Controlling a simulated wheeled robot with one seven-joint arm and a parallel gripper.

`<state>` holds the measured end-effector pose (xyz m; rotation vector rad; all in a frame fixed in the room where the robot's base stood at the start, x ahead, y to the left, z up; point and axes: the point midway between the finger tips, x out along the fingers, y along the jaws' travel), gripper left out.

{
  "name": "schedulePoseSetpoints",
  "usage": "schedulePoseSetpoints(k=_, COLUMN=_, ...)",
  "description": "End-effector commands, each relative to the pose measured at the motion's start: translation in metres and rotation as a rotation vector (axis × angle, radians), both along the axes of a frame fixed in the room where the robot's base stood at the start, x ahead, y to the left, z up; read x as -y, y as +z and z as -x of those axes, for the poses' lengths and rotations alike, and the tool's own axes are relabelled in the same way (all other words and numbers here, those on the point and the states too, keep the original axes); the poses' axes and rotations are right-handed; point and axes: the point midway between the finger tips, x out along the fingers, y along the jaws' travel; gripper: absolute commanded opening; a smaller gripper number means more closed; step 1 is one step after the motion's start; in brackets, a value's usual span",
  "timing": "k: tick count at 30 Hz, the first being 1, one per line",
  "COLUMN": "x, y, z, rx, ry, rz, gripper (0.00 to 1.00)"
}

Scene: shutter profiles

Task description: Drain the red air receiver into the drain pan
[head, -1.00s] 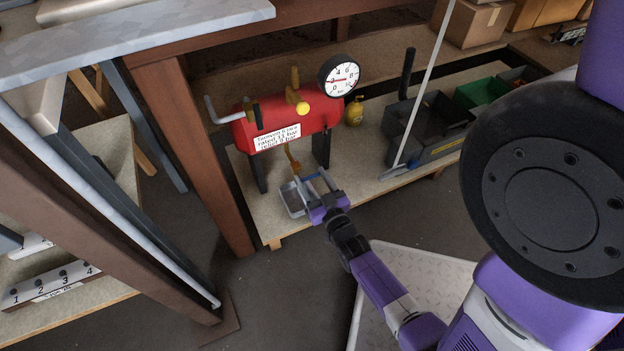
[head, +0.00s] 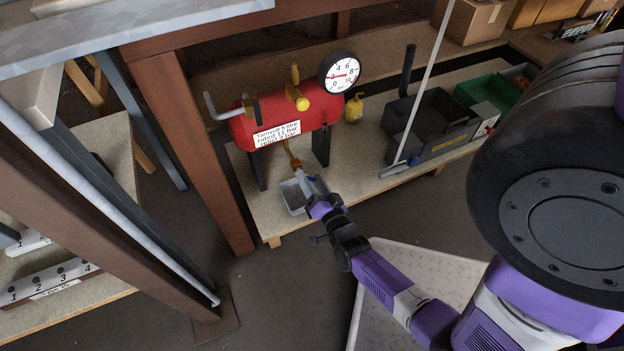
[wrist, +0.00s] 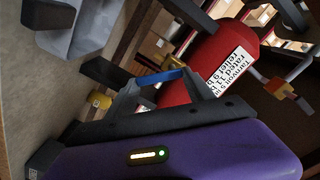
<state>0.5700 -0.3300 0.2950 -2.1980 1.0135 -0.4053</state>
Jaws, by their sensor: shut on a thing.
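The red air receiver (head: 270,127) stands on dark legs on the low shelf and also shows in the wrist view (wrist: 205,55). Its white dial gauge (head: 342,73) reads partway up the scale. An orange drain cock (head: 294,162) hangs under its belly. The grey drain pan (head: 290,200) sits on the shelf below the cock and shows at the upper left of the wrist view (wrist: 80,30). My gripper (head: 304,181) is shut at the lower end of the drain cock, over the pan. The fingers hide the gripped part. No water is visible.
A dark toolbox (head: 432,122) and a leaning pale pole (head: 425,85) stand to the right. A brown post (head: 195,150) rises close on the left. The shelf's front strip is mostly clear.

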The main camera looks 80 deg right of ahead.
Motion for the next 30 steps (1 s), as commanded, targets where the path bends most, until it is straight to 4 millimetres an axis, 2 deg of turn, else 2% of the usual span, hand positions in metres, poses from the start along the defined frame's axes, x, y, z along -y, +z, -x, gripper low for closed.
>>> schedulePoseSetpoints(k=18, x=-0.0059, y=-0.0110, z=-0.0057, rx=0.411, ry=0.001, rz=-0.354, gripper=0.20)
schedulePoseSetpoints(k=30, x=-0.0077, y=-0.0123, z=-0.0077, rx=0.543, ry=-0.001, rz=-0.466, gripper=0.20)
